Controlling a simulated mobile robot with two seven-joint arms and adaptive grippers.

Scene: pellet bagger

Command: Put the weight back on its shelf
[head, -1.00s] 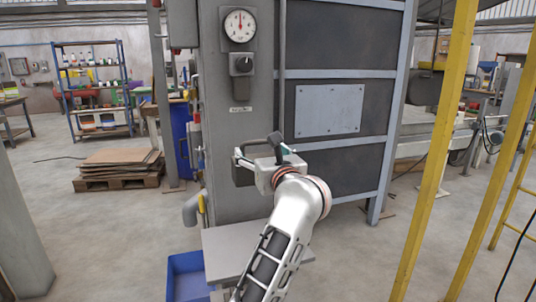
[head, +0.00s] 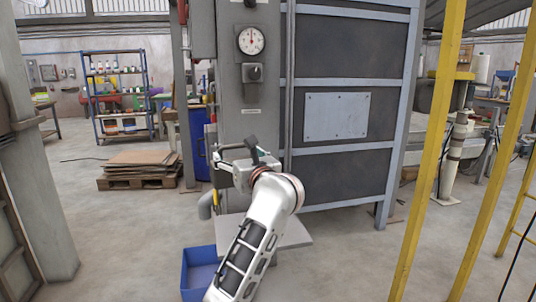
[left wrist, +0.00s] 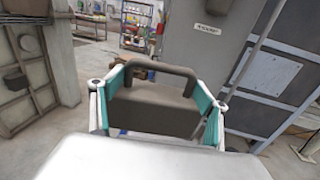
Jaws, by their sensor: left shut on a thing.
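The weight (left wrist: 150,108) is a dark grey block with a raised loop handle on top. In the left wrist view it sits between the teal-padded fingers of my left gripper (left wrist: 155,103), which is shut on it. In the head view my left gripper (head: 238,168) is in front of the grey machine column, below its dial, and largely hides the weight. A flat light-grey shelf (head: 290,234) juts out at the column's foot, below my gripper and partly behind my arm. Whether it is the weight's own shelf I cannot tell. My right gripper is not in view.
The machine column (head: 248,100) and its dark panelled side stand close ahead. A blue bin (head: 200,272) is on the floor beside the shelf. Yellow posts (head: 432,165) stand at right, a grey pillar (head: 38,160) at left. Open floor lies at left, before a pallet of boards (head: 140,168).

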